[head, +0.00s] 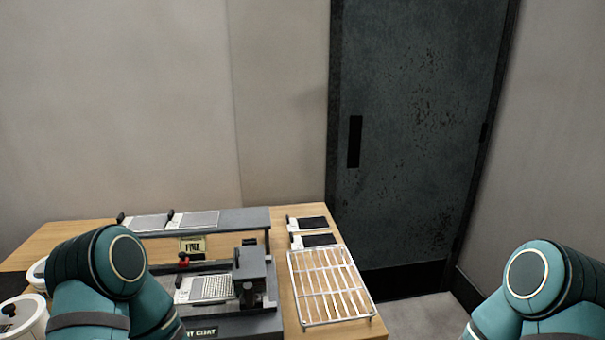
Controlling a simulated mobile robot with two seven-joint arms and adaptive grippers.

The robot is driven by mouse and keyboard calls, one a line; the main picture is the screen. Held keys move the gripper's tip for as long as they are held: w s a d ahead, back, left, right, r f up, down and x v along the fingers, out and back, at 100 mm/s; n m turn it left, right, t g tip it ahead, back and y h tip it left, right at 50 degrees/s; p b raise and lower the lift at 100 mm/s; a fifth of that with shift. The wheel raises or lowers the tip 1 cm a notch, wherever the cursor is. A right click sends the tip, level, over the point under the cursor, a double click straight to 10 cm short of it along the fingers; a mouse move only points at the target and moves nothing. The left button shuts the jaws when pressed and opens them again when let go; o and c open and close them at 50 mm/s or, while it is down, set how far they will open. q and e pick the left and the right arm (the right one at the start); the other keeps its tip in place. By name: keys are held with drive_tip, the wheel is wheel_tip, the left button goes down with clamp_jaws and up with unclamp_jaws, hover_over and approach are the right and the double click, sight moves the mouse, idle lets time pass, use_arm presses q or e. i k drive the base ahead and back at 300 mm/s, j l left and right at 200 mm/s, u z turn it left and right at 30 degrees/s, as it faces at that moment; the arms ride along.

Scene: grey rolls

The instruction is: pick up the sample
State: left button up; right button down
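I cannot tell for certain which thing is the sample. Two dark flat pieces with white ends lie at the back right of the wooden table, a far one (312,223) and a near one (318,240). A light perforated plate (212,289) lies in the grey bench device (240,325), beside a dark block (251,272). Two light flat plates, a left one (147,222) and a right one (197,219), lie on the device's upper shelf. Only my teal arm links show, at lower left and lower right; both grippers are out of view.
A wire rack (331,287) lies on the table's (291,321) right side. White round containers (22,318) stand at the far left, partly hidden by my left arm. A dark door (415,150) stands behind, with open floor at right.

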sight(205, 289)
drive_tip(key=u, duration=1)
